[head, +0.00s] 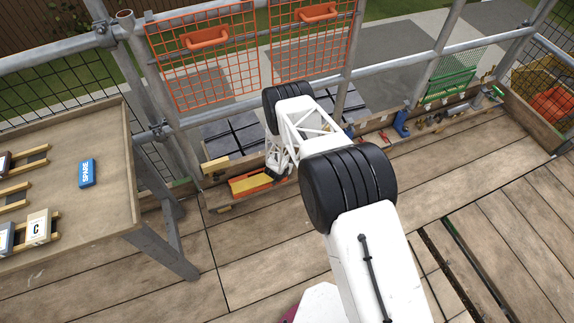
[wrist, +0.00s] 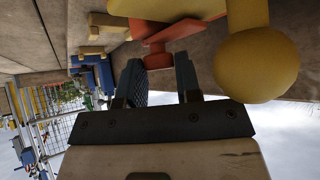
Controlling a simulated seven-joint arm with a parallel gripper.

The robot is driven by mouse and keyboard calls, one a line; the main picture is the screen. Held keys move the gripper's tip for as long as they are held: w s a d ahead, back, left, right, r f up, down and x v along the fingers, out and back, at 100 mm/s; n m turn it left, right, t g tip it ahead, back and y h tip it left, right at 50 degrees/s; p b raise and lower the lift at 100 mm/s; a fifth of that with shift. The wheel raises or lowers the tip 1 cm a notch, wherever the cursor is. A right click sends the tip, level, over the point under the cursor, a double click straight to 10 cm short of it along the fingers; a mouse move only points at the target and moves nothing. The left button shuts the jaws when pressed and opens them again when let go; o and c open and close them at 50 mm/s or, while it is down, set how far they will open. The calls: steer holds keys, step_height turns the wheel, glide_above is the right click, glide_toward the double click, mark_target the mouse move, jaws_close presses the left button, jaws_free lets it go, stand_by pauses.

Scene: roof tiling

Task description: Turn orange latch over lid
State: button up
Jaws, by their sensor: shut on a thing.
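In the head view my gripper (head: 279,172) is low at the back, beside an orange-edged box (head: 264,188) with a yellow top (head: 246,184). In the wrist view my gripper's fingers (wrist: 160,78) stand on either side of the end of the orange latch (wrist: 158,58) and are shut on it. The latch runs up from the fingertips towards a yellow surface (wrist: 160,8), which looks like the lid. A yellow rounded knob (wrist: 256,66) is close by on the right. In the head view my gripper hides the latch, so I cannot tell how far it is turned.
A wooden table (head: 90,205) with a blue SPARE block (head: 87,173) and labelled blocks stands at the left. Orange mesh panels (head: 205,65) hang on the scaffold rails behind. Tools and a blue item (head: 401,122) line the back edge. The plank floor in front is mostly clear.

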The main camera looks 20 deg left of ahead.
stand_by(0.3)
steer(key=o, duration=0.9)
steer(key=shift+s+r, duration=0.1)
steer(key=shift+v, duration=3.75)
